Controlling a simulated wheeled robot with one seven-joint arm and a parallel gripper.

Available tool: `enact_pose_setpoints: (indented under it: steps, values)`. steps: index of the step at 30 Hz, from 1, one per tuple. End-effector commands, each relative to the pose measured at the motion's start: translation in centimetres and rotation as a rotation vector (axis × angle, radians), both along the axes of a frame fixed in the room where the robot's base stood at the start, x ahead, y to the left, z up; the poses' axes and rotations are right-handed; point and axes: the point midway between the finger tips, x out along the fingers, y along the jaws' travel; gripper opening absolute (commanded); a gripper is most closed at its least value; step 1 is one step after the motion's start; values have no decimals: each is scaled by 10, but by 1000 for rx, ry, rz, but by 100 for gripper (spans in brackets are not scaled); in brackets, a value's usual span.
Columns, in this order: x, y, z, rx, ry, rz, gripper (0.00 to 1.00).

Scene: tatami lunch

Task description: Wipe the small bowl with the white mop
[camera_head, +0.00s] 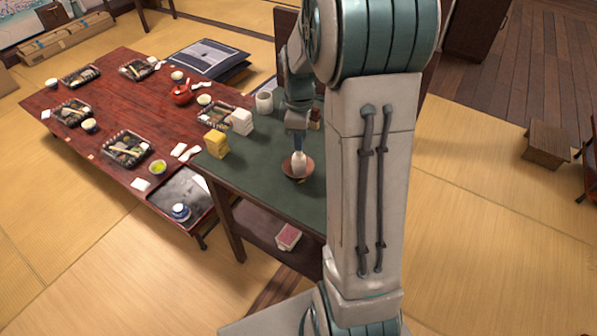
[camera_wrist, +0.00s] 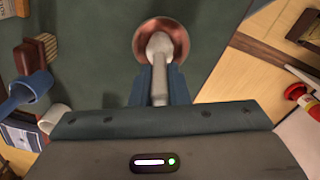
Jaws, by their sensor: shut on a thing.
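The small bowl (camera_head: 290,173) is reddish brown and sits on the green-topped table (camera_head: 255,172). It also shows at the top of the wrist view (camera_wrist: 178,34). The white mop (camera_head: 299,159) stands with its pale head in the bowl; the wrist view shows the head (camera_wrist: 159,46) over the bowl's middle. My gripper (camera_head: 298,142) is above the bowl, shut on the mop's handle. In the wrist view my gripper's fingers (camera_wrist: 160,84) lie on both sides of the handle. The head hides part of the bowl's inside; contact with it is hard to tell.
Yellow blocks (camera_head: 216,143), a white stack (camera_head: 241,122) and a pale cup (camera_head: 264,102) stand on the green table. A red low table (camera_head: 115,75) with lunch trays is at left.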

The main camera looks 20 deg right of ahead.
Motion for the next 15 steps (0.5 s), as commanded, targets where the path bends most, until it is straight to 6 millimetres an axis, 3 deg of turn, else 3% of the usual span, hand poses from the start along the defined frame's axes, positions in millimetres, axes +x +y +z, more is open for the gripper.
enact_pose_setpoints:
  steps: [15]
  values:
    - [-2,5,1,1,2,-604,0]
